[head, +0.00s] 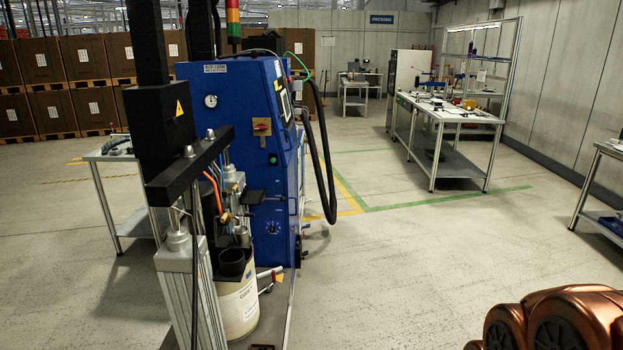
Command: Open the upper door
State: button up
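A blue cabinet (236,82) of the drum pump stands left of centre, upright on the floor. Its face towards me carries a round gauge (211,101), a red and yellow rotary switch (262,127) and a green button (273,159). Its right side is seen at a steep angle, with a screen (285,106) near the top. I cannot make out the upper door's outline or handle, or whether it is open. My gripper is not in view; a copper-coloured part of my own body fills the bottom right corner.
The pump's black column (165,125) and a white drum (237,305) stand in front of the cabinet. Black hoses (326,160) hang on its right side. Workbenches (450,115) stand at the back right, with another table (606,165) at the right edge. The floor between is clear.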

aim_at(271, 72)
jog(key=u, duration=0.3)
jog(key=i, duration=1.4)
jog(key=u, duration=0.8)
jog(key=k, duration=1.3)
jog(key=z, duration=0.05)
jog(key=i, duration=0.45)
jog(key=z, duration=0.65)
jog(key=i, duration=1.4)
jog(key=u, duration=0.75)
